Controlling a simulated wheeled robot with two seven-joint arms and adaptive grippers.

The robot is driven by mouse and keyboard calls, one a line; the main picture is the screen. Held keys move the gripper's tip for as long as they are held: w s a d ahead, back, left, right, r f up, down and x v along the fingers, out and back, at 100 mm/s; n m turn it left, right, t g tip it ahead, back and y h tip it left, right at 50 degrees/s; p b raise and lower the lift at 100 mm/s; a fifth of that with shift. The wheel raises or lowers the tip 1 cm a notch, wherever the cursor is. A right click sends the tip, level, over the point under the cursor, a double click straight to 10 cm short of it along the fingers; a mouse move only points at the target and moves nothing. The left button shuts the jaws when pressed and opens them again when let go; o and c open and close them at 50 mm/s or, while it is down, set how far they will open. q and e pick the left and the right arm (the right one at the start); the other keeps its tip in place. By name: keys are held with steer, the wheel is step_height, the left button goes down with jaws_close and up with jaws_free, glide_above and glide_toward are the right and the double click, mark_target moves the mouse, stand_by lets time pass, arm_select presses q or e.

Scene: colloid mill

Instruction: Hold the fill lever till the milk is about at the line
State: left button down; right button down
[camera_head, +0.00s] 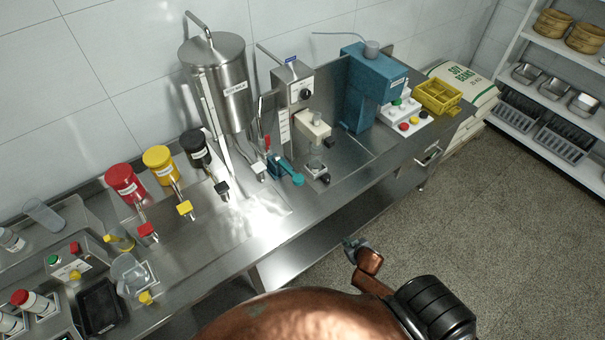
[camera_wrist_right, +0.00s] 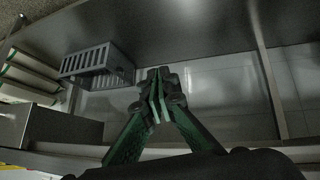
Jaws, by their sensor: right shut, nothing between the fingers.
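The labelled steel tank (camera_head: 217,80) stands on the steel counter at the wall, with a pipe on its lid. A red-handled lever (camera_head: 267,143) stands near its base, beside a teal fitting (camera_head: 286,170); I cannot tell whether this is the fill lever. A small clear vessel (camera_head: 315,168) stands under the grey dispenser unit (camera_head: 293,88). No milk level or line can be made out. My right gripper (camera_head: 354,245) is in front of the counter, over the floor, apart from all of these. Its fingers (camera_wrist_right: 160,96) are shut and empty. My left gripper is not in view.
Red (camera_head: 126,183), yellow (camera_head: 161,164) and black (camera_head: 196,147) dispensers stand left of the tank. A blue machine (camera_head: 372,88), a button box (camera_head: 407,118) and a yellow basket (camera_head: 437,96) are to the right. A shelf rack (camera_head: 540,70) stands far right. The floor before the counter is clear.

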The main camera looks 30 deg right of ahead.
steer(key=w+a+r+t+y+p, duration=0.1)
steer(key=w+a+r+t, duration=0.1)
steer(key=r, duration=1)
steer(key=w+a+r+t+y+p, duration=0.1)
steer(key=w+a+r, duration=0.3)
steer(key=r, duration=0.7)
steer(key=w+a+r+t+y+p, duration=0.1)
steer(key=w+r, duration=0.4)
steer(key=r, duration=0.7)
steer(key=shift+w+a+r+n+t+p, duration=0.3)
steer(key=shift+a+r+n+t+p, duration=0.1)
steer(key=shift+a+t, duration=0.55)
steer(key=shift+w+d, duration=0.1)
steer(key=p, duration=0.1)
glide_above(302, 182)
step_height(302, 182, down, 4)
steer(key=shift+r, duration=0.25)
steer(key=shift+s+f, duration=0.15)
steer(key=shift+f, duration=0.9)
steer(key=shift+s+f, duration=0.15)
steer(key=shift+f, duration=0.9)
